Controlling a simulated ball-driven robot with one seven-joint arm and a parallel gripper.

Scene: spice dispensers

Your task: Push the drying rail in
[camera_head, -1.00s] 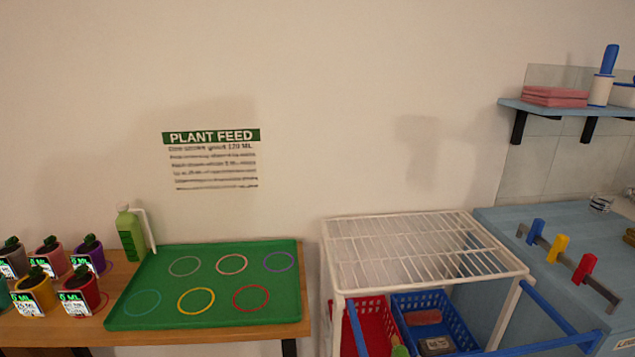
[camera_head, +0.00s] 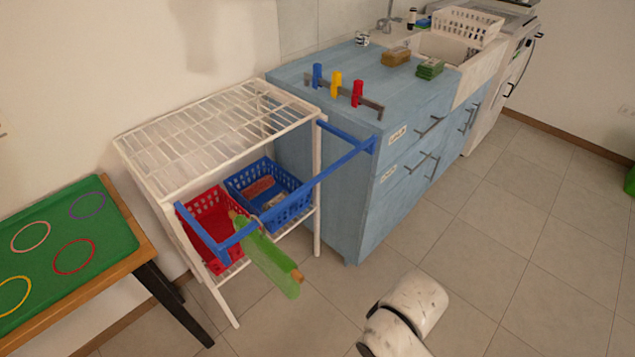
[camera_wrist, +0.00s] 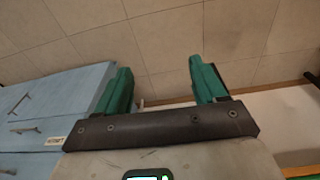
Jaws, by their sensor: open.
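The blue drying rail (camera_head: 335,165) stands out from the front of a white wire rack (camera_head: 218,135) in the head view. Its long front bar runs from near the blue cabinet's corner to the lower left. In the head view only a white part of my arm shows at the bottom, and my gripper is not visible there.
A red basket (camera_head: 196,222) and a blue basket (camera_head: 296,207) sit on the rack's lower shelf. A blue cabinet (camera_head: 335,220) stands right of the rack. A table with a green tray (camera_head: 108,235) is at left. The tiled floor (camera_head: 480,260) in front is clear.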

